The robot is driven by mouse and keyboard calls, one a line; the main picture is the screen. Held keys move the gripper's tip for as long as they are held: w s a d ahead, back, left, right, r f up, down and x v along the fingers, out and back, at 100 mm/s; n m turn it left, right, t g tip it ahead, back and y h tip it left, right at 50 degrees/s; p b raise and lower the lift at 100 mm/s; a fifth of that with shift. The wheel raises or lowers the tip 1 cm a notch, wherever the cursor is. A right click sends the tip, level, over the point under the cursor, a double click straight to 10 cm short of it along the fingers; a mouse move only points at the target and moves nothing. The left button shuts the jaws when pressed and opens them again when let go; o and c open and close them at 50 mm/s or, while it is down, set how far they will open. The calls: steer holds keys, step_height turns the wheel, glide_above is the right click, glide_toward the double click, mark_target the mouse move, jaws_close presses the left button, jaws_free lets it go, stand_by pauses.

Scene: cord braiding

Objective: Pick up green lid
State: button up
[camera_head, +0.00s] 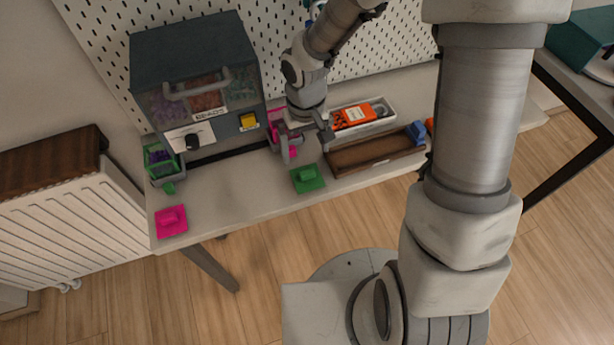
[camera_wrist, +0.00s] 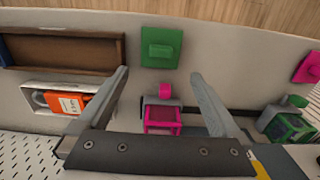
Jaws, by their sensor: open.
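The green lid (camera_head: 307,178) is a square plate with a raised block handle, lying flat near the front edge of the table. It also shows in the wrist view (camera_wrist: 161,47), beyond my fingertips. My gripper (camera_head: 302,150) is open and empty, just behind the lid and apart from it. In the wrist view my two fingers (camera_wrist: 160,75) are spread wide, with a pink-framed container (camera_wrist: 163,117) showing between them.
A pink lid (camera_head: 171,220) lies at the table's left corner. A green container (camera_head: 161,161) stands beside the dark machine (camera_head: 195,80). A wooden tray (camera_head: 375,152) and a white tray with an orange item (camera_head: 352,117) lie to the right. A pegboard (camera_head: 280,25) stands behind.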

mark_target(307, 172)
step_height(307, 172, down, 3)
steer(key=shift+f, duration=0.2)
steer(key=shift+s+d+f+b, duration=0.1)
steer(key=shift+s+f+b, duration=0.3)
steer(key=shift+f, duration=0.95)
steer(key=shift+s+d+f+b, duration=0.1)
steer(key=shift+f+b, duration=0.6)
steer(key=shift+f, duration=0.6)
steer(key=c, duration=1)
